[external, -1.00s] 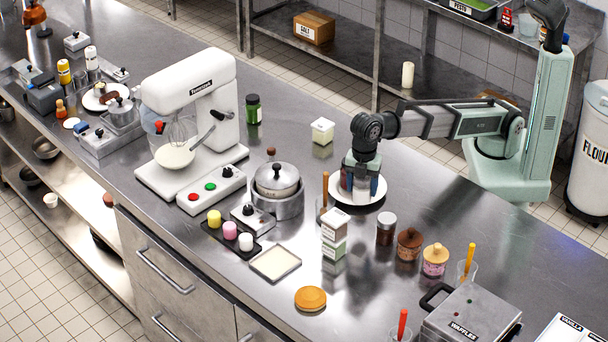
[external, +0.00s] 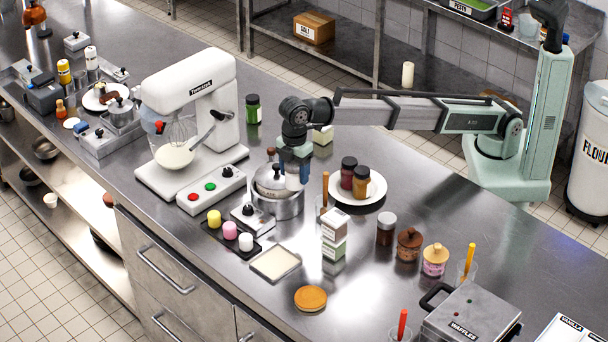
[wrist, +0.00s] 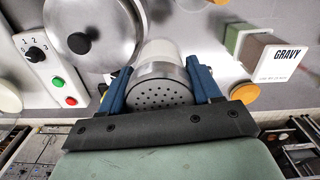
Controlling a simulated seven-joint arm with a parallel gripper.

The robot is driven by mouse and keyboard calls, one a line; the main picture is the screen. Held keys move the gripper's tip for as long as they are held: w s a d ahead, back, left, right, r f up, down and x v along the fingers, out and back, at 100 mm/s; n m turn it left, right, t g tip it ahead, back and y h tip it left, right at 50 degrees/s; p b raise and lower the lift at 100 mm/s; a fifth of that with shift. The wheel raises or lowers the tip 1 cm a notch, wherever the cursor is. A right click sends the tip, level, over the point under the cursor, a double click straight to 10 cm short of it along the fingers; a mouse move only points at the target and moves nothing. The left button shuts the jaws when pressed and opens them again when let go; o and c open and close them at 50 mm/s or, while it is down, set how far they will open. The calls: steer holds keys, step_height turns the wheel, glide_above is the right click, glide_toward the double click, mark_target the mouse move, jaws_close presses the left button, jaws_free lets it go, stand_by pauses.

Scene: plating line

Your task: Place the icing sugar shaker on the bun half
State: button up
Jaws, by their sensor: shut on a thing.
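My gripper (external: 293,178) is shut on the icing sugar shaker (external: 293,183), a pale cylinder hanging in front of the lidded pot. In the wrist view the shaker's perforated metal top (wrist: 160,94) sits between the two blue fingers of my gripper (wrist: 160,88). The bun half (external: 310,298) is a round orange-brown piece lying on the counter near its front edge, apart from my gripper and to its lower right in the external view. In the wrist view an orange round piece (wrist: 244,92), likely the bun half, shows right of the shaker.
The lidded pot (external: 264,196) is close by my gripper. The gravy box (external: 334,226) stands on a green box between pot and jars. A white plate (external: 376,203) holds two jars. A pale square tray (external: 275,264) lies left of the bun half.

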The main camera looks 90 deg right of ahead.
steer(key=a+n, duration=0.2)
steer(key=a, duration=1.6)
steer(key=n, duration=0.2)
glide_above(310, 295)
step_height(310, 295, down, 2)
steer(key=shift+d+f, duration=0.1)
steer(key=shift+f, duration=4.4)
steer(key=shift+f, duration=0.15)
steer(key=o, duration=1.2)
step_height(310, 295, up, 12)
steer(key=shift+r, duration=0.2)
